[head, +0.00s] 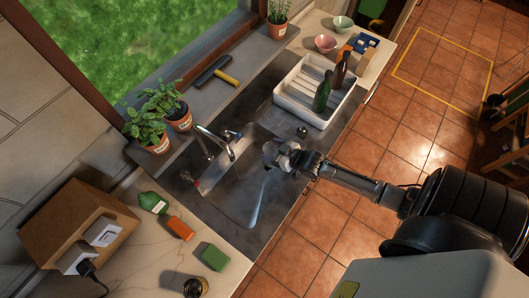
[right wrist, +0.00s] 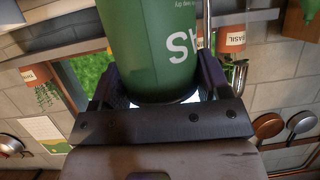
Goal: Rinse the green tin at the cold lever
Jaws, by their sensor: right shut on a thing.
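My right gripper (head: 277,154) is over the right part of the sink basin (head: 231,201). In the right wrist view its jaws (right wrist: 157,92) are closed around the green tin (right wrist: 150,45), which has white lettering. I cannot make the tin out in the head view, where the gripper seems to hide it. The tap (head: 212,140) stands at the window side of the basin, left of the gripper. The blue-marked cold lever (head: 232,135) is beside it, toward the drying rack, and a red-marked lever (head: 195,182) is on the other side. My left gripper is not in view.
A white rack (head: 287,103) with bottles (head: 322,95) stands beyond the sink. Potted herbs (head: 157,146) and a squeegee (head: 214,72) line the sill. A green bottle (head: 152,202), an orange block (head: 180,228) and a green sponge (head: 215,257) lie on the near counter.

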